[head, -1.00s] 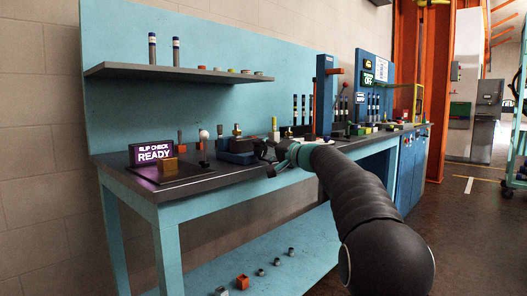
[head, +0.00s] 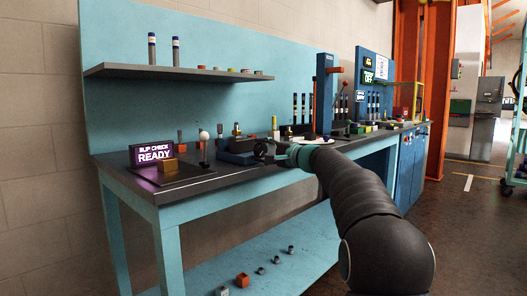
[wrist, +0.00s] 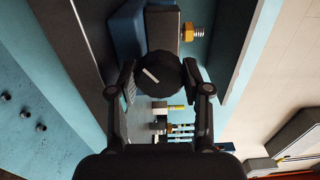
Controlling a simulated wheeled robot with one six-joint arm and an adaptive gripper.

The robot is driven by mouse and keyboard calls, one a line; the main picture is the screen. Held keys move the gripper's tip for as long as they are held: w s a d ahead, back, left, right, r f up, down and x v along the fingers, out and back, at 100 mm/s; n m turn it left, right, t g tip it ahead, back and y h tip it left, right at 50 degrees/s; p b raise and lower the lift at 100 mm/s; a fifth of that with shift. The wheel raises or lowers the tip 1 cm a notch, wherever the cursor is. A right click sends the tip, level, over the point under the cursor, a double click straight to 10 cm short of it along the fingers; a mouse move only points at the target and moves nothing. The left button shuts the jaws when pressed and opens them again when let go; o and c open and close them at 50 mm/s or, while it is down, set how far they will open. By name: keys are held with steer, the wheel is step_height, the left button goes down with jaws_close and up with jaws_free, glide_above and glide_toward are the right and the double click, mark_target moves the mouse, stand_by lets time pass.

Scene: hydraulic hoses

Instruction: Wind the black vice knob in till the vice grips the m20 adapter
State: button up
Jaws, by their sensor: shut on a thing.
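The black vice knob (wrist: 158,69), round with a pale line on its face, sits between my two fingers in the wrist view. My gripper (wrist: 160,78) is shut on it, one finger on each side. The vice (wrist: 127,30) has a blue body and a grey block behind the knob. The brass m20 adapter (wrist: 190,32), with a threaded end, shows beside the grey block; I cannot tell whether the jaws touch it. In the head view my gripper (head: 264,151) is at the right end of the vice (head: 236,157), with the adapter (head: 237,130) above; the knob is mostly hidden there.
A lit sign reading READY (head: 154,154) and a brass block (head: 169,164) stand left on the bench. A white ball on a stem (head: 204,136) stands left of the vice. A blue column (head: 325,95) and several upright tools stand to the right.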

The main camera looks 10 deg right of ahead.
steer(key=o, duration=1.2)
steer(key=shift+c, duration=0.2)
